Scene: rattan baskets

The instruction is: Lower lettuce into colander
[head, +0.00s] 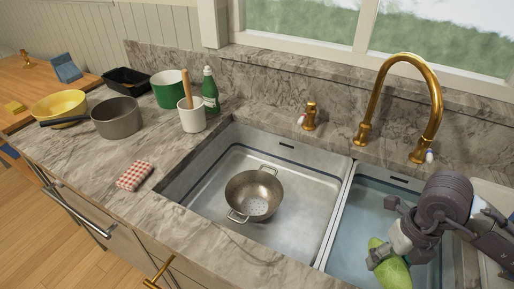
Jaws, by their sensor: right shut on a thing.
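The metal colander (254,194) sits in the left sink basin, with its two handles up and its inside empty. My right gripper (381,254) is at the lower right, over the right basin, shut on a green lettuce (392,272). The lettuce is long and pale green, and its lower end is cut off by the picture's bottom edge. It is to the right of the colander and apart from it, across the divider. My left gripper is not in view.
The divider (339,215) runs between the left basin and the water-filled right basin (364,213). A gold faucet (433,98) arches behind.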

